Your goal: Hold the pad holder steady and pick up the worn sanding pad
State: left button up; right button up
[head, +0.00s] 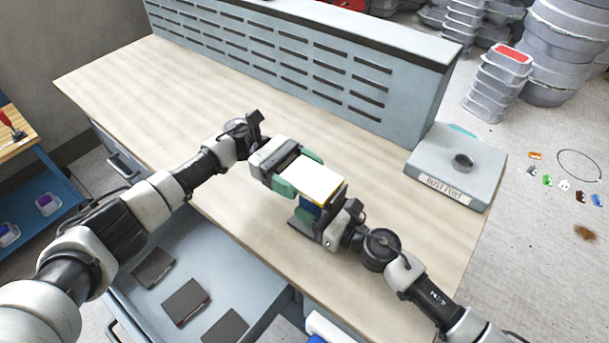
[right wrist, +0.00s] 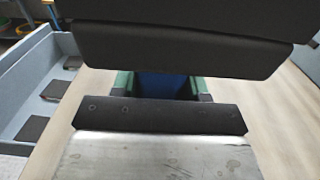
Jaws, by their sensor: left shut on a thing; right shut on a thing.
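A pale, flat slab with a yellow edge, which I take for the worn sanding pad (head: 316,177), lies level on top of a blue block, which I take for the pad holder (head: 309,207). My left gripper (head: 300,172), with green fingertips, is shut around the slab from the left, one fingertip on each side. My right gripper (head: 327,216) is shut lower down on the blue block from the right. In the right wrist view, its dark fingers lie above and below the blue block (right wrist: 168,86). The slab is hidden there, and the exact contacts are partly covered.
The wooden bench top (head: 150,85) is clear to the left. A grey dust port box (head: 455,165) stands at the right end. A vented blue-grey unit (head: 310,60) runs along the back. An open drawer (head: 215,270) with several dark pads juts out in front.

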aim_at(300, 170)
pick_arm(q)
notch_tip(300, 170, up, 10)
jog(key=shift+f, duration=0.1)
pick_arm(e)
jog(key=o, duration=1.1)
jog(key=shift+o, duration=0.2)
